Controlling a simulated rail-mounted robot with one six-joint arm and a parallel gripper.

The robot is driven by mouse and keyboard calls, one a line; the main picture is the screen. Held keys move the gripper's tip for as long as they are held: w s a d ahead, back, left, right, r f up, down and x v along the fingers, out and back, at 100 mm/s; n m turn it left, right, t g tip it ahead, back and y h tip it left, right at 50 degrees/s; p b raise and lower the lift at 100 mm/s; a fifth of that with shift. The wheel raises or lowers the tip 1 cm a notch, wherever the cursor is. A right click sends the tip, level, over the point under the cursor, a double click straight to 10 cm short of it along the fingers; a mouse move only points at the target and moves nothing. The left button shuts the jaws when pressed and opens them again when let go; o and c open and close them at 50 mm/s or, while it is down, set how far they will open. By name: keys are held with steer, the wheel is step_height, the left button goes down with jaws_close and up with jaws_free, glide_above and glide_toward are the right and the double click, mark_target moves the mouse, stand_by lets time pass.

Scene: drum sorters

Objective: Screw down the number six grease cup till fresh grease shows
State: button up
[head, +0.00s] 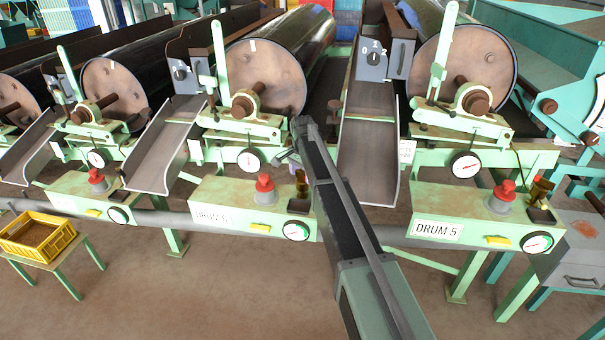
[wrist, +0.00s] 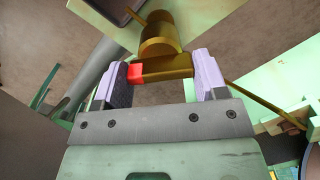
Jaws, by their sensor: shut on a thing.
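The number six grease cup (head: 301,186) is a small brass cylinder at the right end of the green box labelled DRUM 6 (head: 212,215), whose last digit is hard to read. In the wrist view the brass cup (wrist: 160,34) is at the top centre, with a brass crossbar (wrist: 168,69) that has a red end. My gripper (wrist: 166,84) is shut on this crossbar, one lilac finger at each end. In the head view my arm reaches to the cup from the front right and my gripper is largely hidden by it. I cannot make out grease on the cup.
A red knob (head: 265,184) stands left of the cup and a round gauge (head: 296,230) is below it. The drum 6 (head: 266,76) and a metal chute (head: 368,150) are behind. The DRUM 5 box (head: 470,220) stands to the right, with a similar brass cup (head: 540,190).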

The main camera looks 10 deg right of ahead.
mark_target(303, 174)
steer(key=m, duration=0.4)
steer(key=shift+m, duration=1.9)
steer(key=o, duration=0.9)
steer(key=shift+o, duration=0.2)
step_height(303, 174, up, 11)
steer(key=p, duration=1)
steer(key=shift+p, duration=0.4)
